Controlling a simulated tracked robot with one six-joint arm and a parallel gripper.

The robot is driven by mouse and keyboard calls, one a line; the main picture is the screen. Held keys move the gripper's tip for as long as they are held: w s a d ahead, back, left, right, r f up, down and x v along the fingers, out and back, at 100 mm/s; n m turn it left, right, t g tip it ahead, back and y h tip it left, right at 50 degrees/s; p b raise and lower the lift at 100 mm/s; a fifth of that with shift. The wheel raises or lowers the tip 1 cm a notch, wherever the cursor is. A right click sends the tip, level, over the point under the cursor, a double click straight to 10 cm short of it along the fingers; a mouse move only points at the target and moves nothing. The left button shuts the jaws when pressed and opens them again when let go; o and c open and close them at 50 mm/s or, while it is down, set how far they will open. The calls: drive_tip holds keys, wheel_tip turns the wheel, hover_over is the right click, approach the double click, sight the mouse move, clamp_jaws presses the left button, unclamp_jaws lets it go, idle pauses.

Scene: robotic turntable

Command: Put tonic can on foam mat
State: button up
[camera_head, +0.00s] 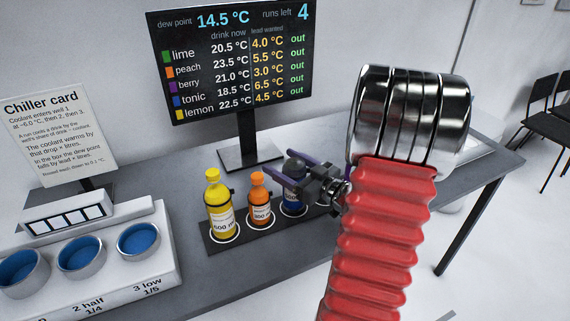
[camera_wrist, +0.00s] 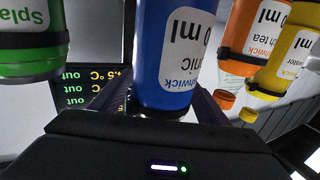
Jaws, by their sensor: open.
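The blue tonic can (camera_head: 292,208) stands in a row on a dark strip with white rings (camera_head: 216,249), which may be the foam mat. My gripper (camera_head: 288,178) is open at the tonic's upper part, and its purple fingers reach along both sides. In the wrist view the tonic (camera_wrist: 175,60) fills the middle, upside down, between the open fingers. I cannot tell whether the fingers touch it. The gripper and arm hide part of the tonic and the right end of the strip in the head view.
A yellow bottle (camera_head: 221,210) and an orange bottle (camera_head: 260,203) stand left of the tonic. A green bottle (camera_wrist: 30,40) shows in the wrist view. A monitor (camera_head: 235,60) stands behind, and a chiller box with blue wells (camera_head: 150,205) is at left.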

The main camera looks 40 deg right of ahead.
sight(304, 174)
drive_tip(key=shift+r, duration=0.1)
drive_tip(key=shift+s+d, duration=0.2)
drive_tip(key=shift+s, duration=1.8)
drive_tip(key=shift+s+d, duration=0.25)
drive_tip(key=shift+s, duration=1.7)
drive_tip(key=shift+s+d, duration=0.2)
drive_tip(key=shift+s, duration=1.8)
drive_tip(key=shift+s, duration=0.1)
